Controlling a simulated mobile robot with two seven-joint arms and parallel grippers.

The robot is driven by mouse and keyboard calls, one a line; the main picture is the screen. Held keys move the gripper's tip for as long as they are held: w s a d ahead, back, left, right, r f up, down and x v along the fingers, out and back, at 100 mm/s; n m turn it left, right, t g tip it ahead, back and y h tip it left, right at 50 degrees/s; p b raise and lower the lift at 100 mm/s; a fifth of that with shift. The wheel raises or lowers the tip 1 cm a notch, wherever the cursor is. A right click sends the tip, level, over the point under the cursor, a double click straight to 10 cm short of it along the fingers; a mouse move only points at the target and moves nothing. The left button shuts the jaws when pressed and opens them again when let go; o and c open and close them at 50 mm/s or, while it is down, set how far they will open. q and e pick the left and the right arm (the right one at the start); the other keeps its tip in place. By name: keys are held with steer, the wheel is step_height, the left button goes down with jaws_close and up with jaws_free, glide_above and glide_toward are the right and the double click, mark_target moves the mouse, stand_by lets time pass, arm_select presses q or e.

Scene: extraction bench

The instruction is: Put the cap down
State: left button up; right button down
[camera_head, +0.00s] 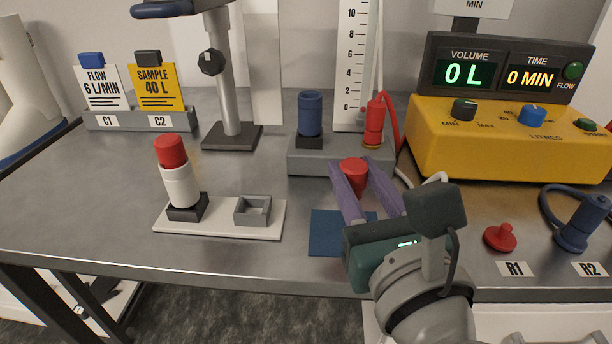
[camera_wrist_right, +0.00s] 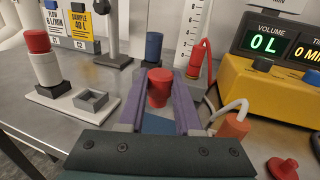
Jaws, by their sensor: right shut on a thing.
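My right gripper (camera_head: 371,192) is shut on a red cap (camera_head: 354,176), held between its purple fingers near the tips. The cap also shows in the wrist view (camera_wrist_right: 160,88). It looks to be above the bench, just in front of the grey block; its exact height is hard to tell. A blue mat (camera_head: 325,240) lies below and nearer, partly hidden by the gripper. A white tube (camera_head: 181,187) with a red top (camera_head: 170,150) stands upright in a black holder on a white base plate (camera_head: 225,230). My left gripper is not in view.
The plate also has an empty grey square socket (camera_head: 240,217). A grey block (camera_head: 300,162) behind holds a blue cylinder (camera_head: 309,114) and a red connector with hose (camera_head: 374,122). A yellow meter (camera_head: 480,150) stands right. A red knobbed piece (camera_head: 500,238) lies near R1.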

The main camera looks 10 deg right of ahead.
step_height(320, 180, down, 6)
steer(key=b, duration=0.4)
steer(key=shift+b, duration=0.3)
steer(key=shift+r, duration=0.15)
steer(key=c, duration=1.1)
jaws_free()
steer(key=shift+f, duration=0.2)
steer(key=o, duration=0.5)
steer(key=shift+r, duration=0.1)
